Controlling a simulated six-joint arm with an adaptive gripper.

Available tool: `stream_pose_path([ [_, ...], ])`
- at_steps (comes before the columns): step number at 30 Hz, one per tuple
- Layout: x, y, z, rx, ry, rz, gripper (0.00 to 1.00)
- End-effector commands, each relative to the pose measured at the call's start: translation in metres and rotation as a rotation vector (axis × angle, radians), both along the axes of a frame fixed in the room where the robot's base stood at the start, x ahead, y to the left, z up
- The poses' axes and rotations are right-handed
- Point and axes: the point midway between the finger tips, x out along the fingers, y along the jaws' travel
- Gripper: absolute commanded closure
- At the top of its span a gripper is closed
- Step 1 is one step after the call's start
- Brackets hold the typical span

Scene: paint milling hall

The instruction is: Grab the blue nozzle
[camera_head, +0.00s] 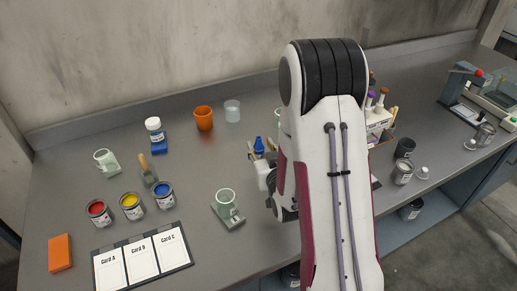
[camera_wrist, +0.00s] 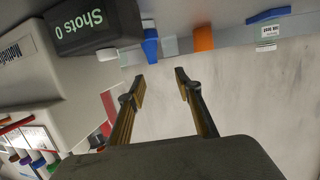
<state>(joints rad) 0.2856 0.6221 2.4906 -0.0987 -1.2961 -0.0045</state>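The blue nozzle (camera_head: 259,145) is a small upright blue piece on the bench, just left of my arm in the head view. A blue piece that looks like the same nozzle (camera_wrist: 150,46) shows near the top of the wrist view, beyond the fingertips and apart from them. My gripper (camera_wrist: 161,84) is open, with nothing between its two fingers. In the head view my arm hides most of the gripper.
An orange cup (camera_head: 203,118), a glass beaker (camera_head: 232,110) and a white-and-blue bottle (camera_head: 154,130) stand at the back left. A dark box reading "Shots 0" (camera_wrist: 92,22) is close by in the wrist view. Paint cans and cards (camera_head: 143,260) occupy the front left.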

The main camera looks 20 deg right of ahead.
Motion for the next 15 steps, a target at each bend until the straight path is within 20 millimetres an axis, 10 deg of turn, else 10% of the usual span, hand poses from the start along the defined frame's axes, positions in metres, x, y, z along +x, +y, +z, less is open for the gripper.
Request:
stream_pose_path([
  [15,-0.0024,-0.0061,-0.0105,-0.002,-0.048,-0.010,0.66],
])
